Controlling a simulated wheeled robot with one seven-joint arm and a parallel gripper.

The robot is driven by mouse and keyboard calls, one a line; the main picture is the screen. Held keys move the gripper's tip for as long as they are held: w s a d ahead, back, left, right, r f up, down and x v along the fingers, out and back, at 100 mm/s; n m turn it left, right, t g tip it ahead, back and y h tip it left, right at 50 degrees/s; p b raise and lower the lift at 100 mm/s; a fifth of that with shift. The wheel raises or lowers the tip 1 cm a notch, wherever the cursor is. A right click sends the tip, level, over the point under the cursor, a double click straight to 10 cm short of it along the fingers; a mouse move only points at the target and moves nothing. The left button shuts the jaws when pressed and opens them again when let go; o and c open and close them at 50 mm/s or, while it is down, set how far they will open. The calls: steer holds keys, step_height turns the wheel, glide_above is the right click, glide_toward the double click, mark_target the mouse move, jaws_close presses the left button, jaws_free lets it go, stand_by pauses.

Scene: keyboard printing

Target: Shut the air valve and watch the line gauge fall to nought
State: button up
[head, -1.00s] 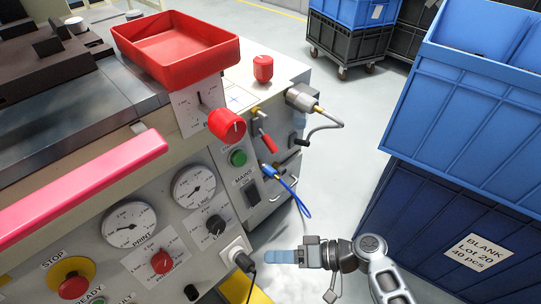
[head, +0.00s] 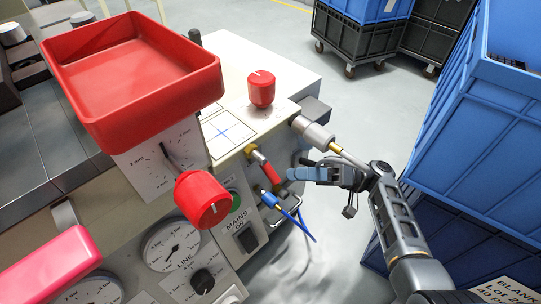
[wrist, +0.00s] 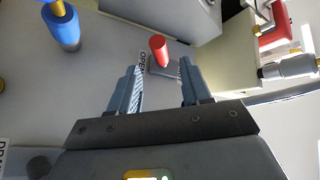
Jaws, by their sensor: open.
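The air valve is a red-handled lever (head: 268,170) on a brass fitting at the machine's right end; its handle slants down and right. In the wrist view the red handle (wrist: 158,48) shows between and just beyond the fingertips, beside a plate lettered OPEN. My gripper (head: 290,174) is open, close to the right of the handle; in the wrist view its two fingers (wrist: 162,82) stand apart with nothing between them. The line gauge (head: 171,245) is a round white dial at lower left, marked LINE; its needle is too small to read surely.
A blue hose connector (head: 271,199) sits just below the valve, and a grey cylinder fitting (head: 312,133) above it. A red knob (head: 202,199) and red tray (head: 135,75) stand left. Blue crates (head: 480,110) flank my arm at right.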

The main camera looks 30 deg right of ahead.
mark_target(270, 173)
steer(key=shift+x, duration=3.8)
steer(key=shift+w, duration=0.1)
jaws_close()
